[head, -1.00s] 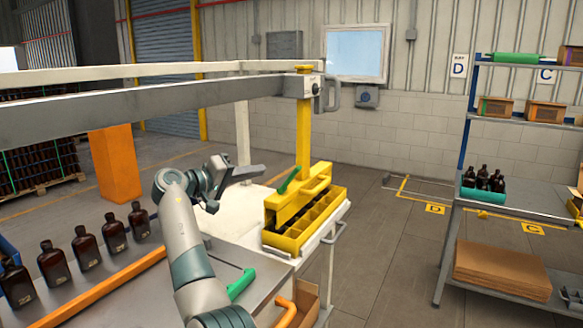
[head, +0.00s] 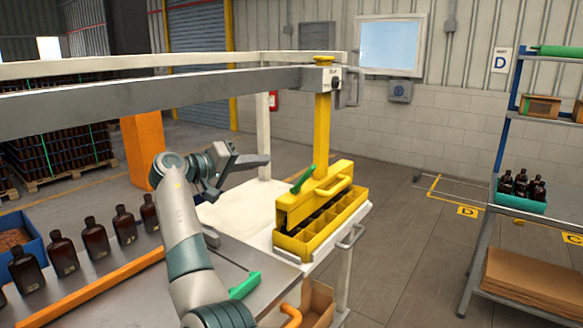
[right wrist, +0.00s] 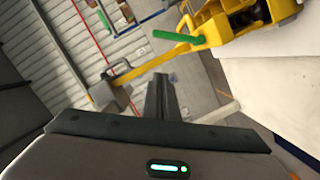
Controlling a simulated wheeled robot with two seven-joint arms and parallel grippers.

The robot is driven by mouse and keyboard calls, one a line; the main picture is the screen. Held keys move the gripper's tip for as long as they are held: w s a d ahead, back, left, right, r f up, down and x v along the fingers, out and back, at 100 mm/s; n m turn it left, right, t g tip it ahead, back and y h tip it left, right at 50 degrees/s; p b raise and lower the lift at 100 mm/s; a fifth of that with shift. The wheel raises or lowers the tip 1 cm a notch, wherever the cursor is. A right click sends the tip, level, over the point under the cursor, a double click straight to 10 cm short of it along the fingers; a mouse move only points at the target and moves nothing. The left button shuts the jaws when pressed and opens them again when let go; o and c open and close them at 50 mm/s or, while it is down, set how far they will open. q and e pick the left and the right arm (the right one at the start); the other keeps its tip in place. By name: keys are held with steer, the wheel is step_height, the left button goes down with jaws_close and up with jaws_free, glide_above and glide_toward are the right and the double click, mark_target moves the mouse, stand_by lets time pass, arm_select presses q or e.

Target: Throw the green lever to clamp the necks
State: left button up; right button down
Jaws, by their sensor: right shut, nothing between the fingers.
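The green lever (head: 303,179) sticks up at a slant from the left end of the yellow clamp head (head: 322,190). In the right wrist view the green lever (right wrist: 178,37) lies across the top, beside the yellow head. The head hangs from a yellow post over a yellow divided crate (head: 298,243) on a white stand. Dark shapes show in the crate, but I cannot make out the necks. My right gripper (head: 252,161) is shut and empty, left of the lever and apart from it; its fingers (right wrist: 161,95) also show in the right wrist view. My left gripper is not in view.
Several amber bottles (head: 95,240) stand in a row on the metal bench behind an orange rail (head: 92,286). A grey beam (head: 150,98) runs above my arm. A green handle (head: 245,285) is at the bench edge. The white stand top (head: 235,215) has free room.

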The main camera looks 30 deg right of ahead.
steer(key=p, duration=0.5)
glide_above(304, 179)
steer(key=w+a, duration=0.3)
steer(key=w, duration=0.1)
steer(key=f, duration=0.1)
steer(key=s+f+p, duration=0.1)
steer(key=s+d+f+p, duration=0.1)
steer(key=p, duration=0.1)
steer(key=shift+s+f, duration=0.2)
steer(key=shift+s, duration=0.2)
steer(key=shift+s+d+f, duration=0.1)
steer(key=shift+s+f, duration=0.05)
steer(key=shift+f, duration=0.1)
